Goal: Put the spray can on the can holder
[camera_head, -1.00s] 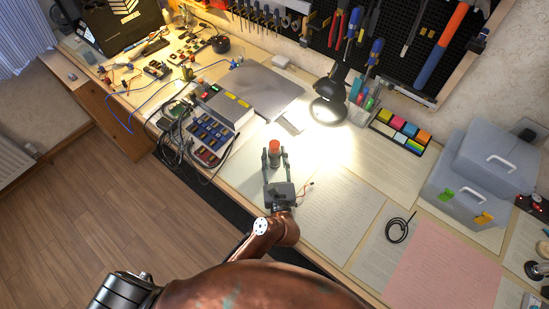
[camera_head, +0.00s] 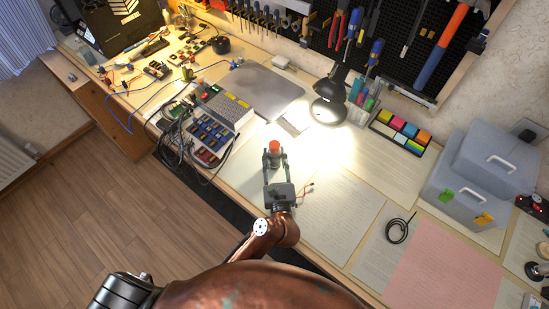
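The spray can (camera_head: 275,147) stands on the papers at the middle of the desk, with its red-orange cap showing above my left gripper. My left gripper (camera_head: 275,158) reaches it from the near side. Its two fingers lie along the can's left and right sides and look closed on it. The fingers and palm hide part of the can's body. I cannot make out a can holder in this view. My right gripper is not in view.
A lit black lamp (camera_head: 329,110) stands behind and right of the can. An electronics box with cables (camera_head: 208,135) and a grey flat panel (camera_head: 262,92) are to the left. Grey cases (camera_head: 465,195) stand at the right. The tool pegboard (camera_head: 400,40) is behind. Papers around the can lie flat.

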